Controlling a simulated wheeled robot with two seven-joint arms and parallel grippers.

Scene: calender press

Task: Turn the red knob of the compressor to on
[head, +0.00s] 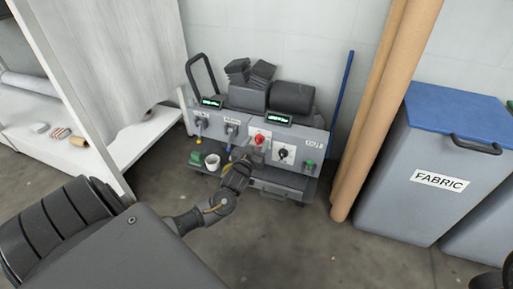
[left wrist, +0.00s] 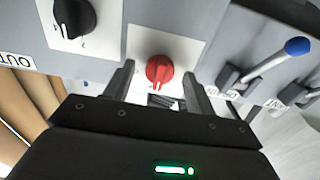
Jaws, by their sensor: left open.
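The compressor (head: 222,127) is a grey unit with a front panel, standing by the back wall in the head view. Its red knob (head: 259,139) sits on a white plate in the middle of the panel. In the left wrist view the red knob (left wrist: 159,70) shows between and just beyond the fingertips, with a white pointer mark on it. My left gripper (left wrist: 160,84) is open, its two fingers on either side of the knob; I cannot tell whether they touch it. In the head view my left gripper (head: 243,157) is in front of the panel.
A black knob (left wrist: 74,18) is beside the red one, and a blue-tipped lever (left wrist: 297,47) is on its other side. A white cup (head: 212,162) stands at the panel's foot. Brown rolls (head: 372,120) and a fabric bin (head: 432,165) stand to the right.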

